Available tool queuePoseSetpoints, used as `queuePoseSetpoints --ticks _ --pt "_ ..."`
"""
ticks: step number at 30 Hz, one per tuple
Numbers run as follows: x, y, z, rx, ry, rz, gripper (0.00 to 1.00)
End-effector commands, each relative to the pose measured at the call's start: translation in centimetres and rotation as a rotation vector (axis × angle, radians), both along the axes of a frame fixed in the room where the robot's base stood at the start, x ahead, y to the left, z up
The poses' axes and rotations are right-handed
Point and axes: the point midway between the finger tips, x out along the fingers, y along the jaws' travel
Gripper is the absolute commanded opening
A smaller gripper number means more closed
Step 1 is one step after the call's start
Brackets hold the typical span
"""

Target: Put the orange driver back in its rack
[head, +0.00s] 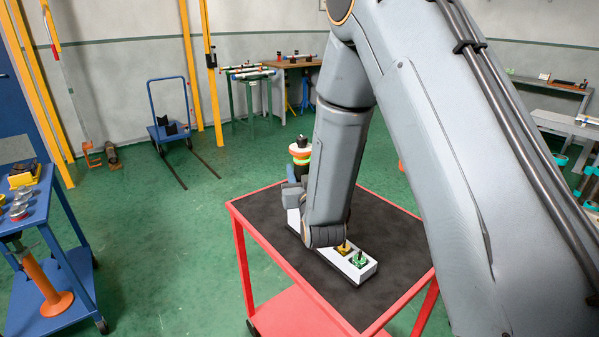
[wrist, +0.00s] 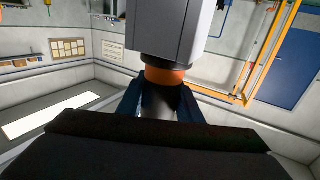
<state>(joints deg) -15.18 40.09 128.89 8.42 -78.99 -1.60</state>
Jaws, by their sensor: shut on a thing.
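In the wrist view, my gripper (wrist: 163,97) is shut on the orange driver (wrist: 165,76). Its dark part sits between the dark blue fingers and its orange band shows beyond them. A grey block (wrist: 158,35) meets the orange band; I cannot tell whether it is the driver or the rack. In the head view, the long white rack (head: 366,274) lies on the cart, holding a yellow piece (head: 343,248) and a green piece (head: 359,259). My arm hides the rack's middle and most of my gripper. A black-topped object with orange and lime bands (head: 300,150) shows above the rack's far end.
The red cart (head: 272,257) has a dark top, bare on both sides of the rack. A blue cart (head: 33,232) with small parts stands at left. A blue trolley (head: 168,131) and a bench (head: 292,62) stand farther back. Green floor is open between.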

Motion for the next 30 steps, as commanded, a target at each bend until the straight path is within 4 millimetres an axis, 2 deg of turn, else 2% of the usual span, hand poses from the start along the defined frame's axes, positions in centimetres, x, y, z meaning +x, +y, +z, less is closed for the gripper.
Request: queuePoseSetpoints --ticks 23,24,27,30 --pt "0.03 0.0 -0.08 0.0 -0.001 0.0 0.0" --pt "0.03 0.0 -0.08 0.0 -0.001 0.0 0.39" --pt "0.02 0.0 -0.1 0.0 0.0 0.0 0.54" --pt "0.01 0.0 -0.11 0.0 0.0 0.0 0.54"
